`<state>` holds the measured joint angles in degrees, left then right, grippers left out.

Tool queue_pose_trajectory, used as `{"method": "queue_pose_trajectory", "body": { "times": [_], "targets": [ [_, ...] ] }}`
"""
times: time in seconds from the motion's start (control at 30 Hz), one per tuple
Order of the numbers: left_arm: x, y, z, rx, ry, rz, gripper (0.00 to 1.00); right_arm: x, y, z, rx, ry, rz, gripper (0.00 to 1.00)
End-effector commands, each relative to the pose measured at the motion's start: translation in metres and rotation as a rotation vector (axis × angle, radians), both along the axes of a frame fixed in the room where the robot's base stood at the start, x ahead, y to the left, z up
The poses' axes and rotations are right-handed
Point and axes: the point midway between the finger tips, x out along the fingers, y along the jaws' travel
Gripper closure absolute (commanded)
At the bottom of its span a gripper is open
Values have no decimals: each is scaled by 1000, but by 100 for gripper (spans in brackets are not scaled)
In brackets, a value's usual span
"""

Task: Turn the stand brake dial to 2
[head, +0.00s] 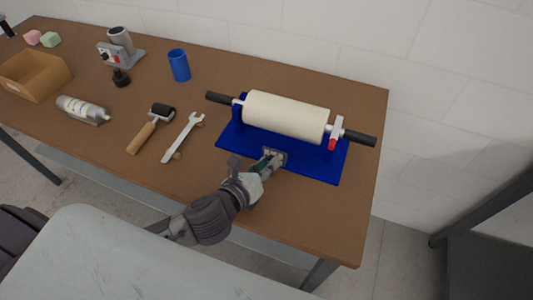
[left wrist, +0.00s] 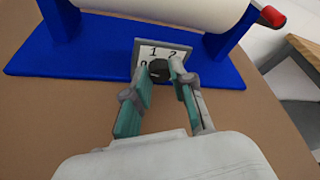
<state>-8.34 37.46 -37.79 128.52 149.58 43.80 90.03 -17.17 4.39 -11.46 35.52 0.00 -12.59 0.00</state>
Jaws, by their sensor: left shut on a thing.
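The blue stand (head: 318,166) sits at the right end of the table and holds a cream foam roll (head: 286,117) on a dark-handled bar. A light dial plate (left wrist: 176,52) with digits, 1 and 2 legible, is on the stand's front. The black dial knob (left wrist: 158,70) is in front of the plate. My left gripper (left wrist: 163,80) is shut on the knob, its two fingers on either side of it. In the head view the left gripper (head: 268,165) covers most of the dial. Which digit the knob points to cannot be told. My right gripper is not in view.
A wrench (head: 182,137), a hand roller (head: 150,128) and a blue cup (head: 179,65) lie or stand left of the stand. A red-tipped lever (head: 335,133) is at the roll's right end. A bottle, an open box and a grey device are farther left.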

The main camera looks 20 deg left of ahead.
Motion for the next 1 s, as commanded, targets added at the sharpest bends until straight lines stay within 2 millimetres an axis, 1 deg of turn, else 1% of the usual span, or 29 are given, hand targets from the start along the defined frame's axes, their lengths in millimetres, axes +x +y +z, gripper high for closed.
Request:
{"method": "queue_pose_trajectory", "body": {
  "times": [0.03, 0.1, 0.4, 0.7, 1.0],
  "targets": [
    [0, -1, 10, 43, 5, 3, 100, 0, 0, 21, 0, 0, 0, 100],
    [-1, -2, 10, 110, 2, 2, 100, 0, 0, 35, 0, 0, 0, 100],
    [-1, -4, 8, 396, -9, 2, 100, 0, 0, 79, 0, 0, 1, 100],
    [-1, -7, 5, 680, -19, 1, 100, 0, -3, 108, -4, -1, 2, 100],
    [-1, -10, 2, 964, -29, 0, 100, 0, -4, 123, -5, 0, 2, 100]
  ]
}}
